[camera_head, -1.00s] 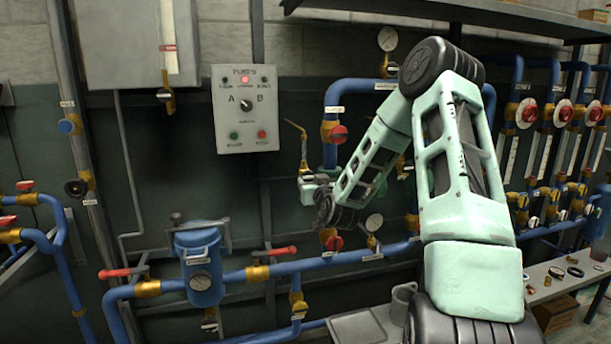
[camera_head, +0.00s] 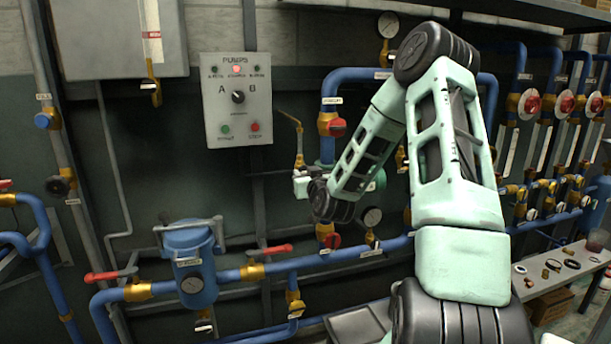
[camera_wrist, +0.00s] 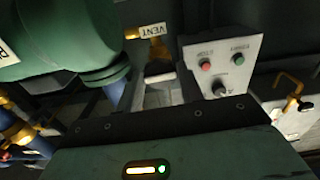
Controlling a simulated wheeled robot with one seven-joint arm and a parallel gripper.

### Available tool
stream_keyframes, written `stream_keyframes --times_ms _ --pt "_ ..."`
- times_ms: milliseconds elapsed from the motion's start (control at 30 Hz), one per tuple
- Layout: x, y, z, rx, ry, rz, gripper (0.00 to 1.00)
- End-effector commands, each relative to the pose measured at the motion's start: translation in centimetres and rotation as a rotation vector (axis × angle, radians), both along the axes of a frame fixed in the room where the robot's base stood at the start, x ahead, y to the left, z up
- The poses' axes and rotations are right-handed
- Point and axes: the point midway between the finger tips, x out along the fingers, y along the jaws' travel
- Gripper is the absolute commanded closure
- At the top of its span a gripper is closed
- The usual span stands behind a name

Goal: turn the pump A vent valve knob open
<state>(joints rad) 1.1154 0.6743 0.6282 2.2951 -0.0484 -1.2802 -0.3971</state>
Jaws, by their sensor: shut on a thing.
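In the wrist view my gripper (camera_wrist: 160,80) points at a small brass valve (camera_wrist: 158,48) under a white VENT label (camera_wrist: 152,31). The fingers look closed around its knob, which is mostly hidden between them. A large green pump body (camera_wrist: 65,40) fills the upper left, close beside the fingers. In the head view my forearm reaches down left to the pipework, and my wrist hides most of the pump and the valve.
A grey control box (camera_wrist: 222,65) with buttons and a black knob is right of my fingers in the wrist view. In the head view a PUMPS panel (camera_head: 238,125) hangs on the wall, with a blue filter housing (camera_head: 197,280) below it. Blue pipes crowd around.

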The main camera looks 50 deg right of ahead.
Motion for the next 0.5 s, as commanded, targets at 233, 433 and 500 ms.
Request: stream_keyframes --times_ms 233,433,500 --pt "0.01 0.17 -0.25 -0.196 0.115 0.003 0.90" --pt "-0.05 0.12 -0.08 -0.296 0.179 0.002 0.90" --pt "-0.07 0.09 -0.04 -0.307 0.187 0.001 0.90"
